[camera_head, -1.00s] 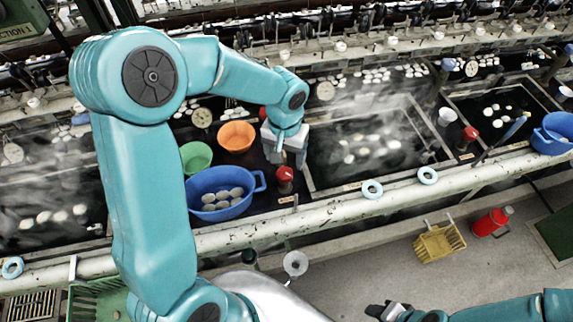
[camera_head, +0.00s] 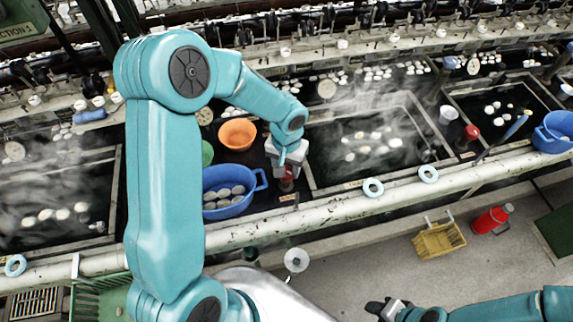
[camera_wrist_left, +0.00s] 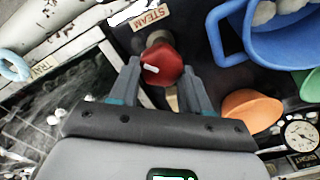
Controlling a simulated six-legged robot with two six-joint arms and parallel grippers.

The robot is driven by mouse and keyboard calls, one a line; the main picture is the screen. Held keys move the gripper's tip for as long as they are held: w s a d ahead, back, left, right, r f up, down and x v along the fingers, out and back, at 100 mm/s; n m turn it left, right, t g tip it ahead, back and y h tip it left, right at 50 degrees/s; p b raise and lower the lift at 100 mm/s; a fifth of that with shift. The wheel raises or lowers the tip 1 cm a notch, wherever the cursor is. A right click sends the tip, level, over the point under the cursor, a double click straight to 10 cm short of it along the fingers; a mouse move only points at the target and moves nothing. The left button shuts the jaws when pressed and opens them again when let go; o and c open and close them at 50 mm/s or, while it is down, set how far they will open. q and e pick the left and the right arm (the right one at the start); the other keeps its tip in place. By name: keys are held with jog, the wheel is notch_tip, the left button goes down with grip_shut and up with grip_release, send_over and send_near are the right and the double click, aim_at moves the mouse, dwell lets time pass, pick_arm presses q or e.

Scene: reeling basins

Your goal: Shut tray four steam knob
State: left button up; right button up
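The red steam knob (camera_head: 287,186) stands on the dark ledge beside the blue basin, partly hidden by my left gripper (camera_head: 288,165). In the left wrist view the red knob (camera_wrist_left: 162,66), with a white mark on top, sits between the fingertips of my left gripper (camera_wrist_left: 161,72). The fingers are apart, one on each side, with a slight gap showing. A STEAM label (camera_wrist_left: 148,18) lies just beyond it. My right gripper (camera_head: 388,309) is low in the head view, away from the basins; its opening is unclear.
A blue basin (camera_head: 212,180) with pale cocoons stands left of the knob, an orange bowl (camera_head: 237,134) behind. A steaming tray (camera_head: 318,178) lies right. The pale pipe (camera_head: 330,210) runs along the front. Another red knob (camera_head: 471,132) stands farther right.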

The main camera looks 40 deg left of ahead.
aim_at(287, 171)
pick_arm(q)
jog(key=shift+m, duration=0.3)
jog(key=m+b, duration=0.1)
jog(key=m, duration=0.1)
jog(key=shift+m+b, duration=0.3)
jog(key=shift+b, duration=0.05)
jog(key=shift+d+r+m+b, duration=0.15)
jog(key=shift+m+b, duration=0.4)
jog(key=shift+m, duration=1.75)
jog(key=o, duration=1.1)
jog(key=shift+s, duration=0.1)
jog(key=shift+c, duration=0.2)
jog(key=shift+s, duration=0.15)
jog(key=shift+w+r, duration=0.1)
jog(key=shift+w, duration=0.1)
notch_tip(287, 171, up, 16)
jog(key=shift+s+b, duration=0.15)
jog(key=shift+b, duration=0.3)
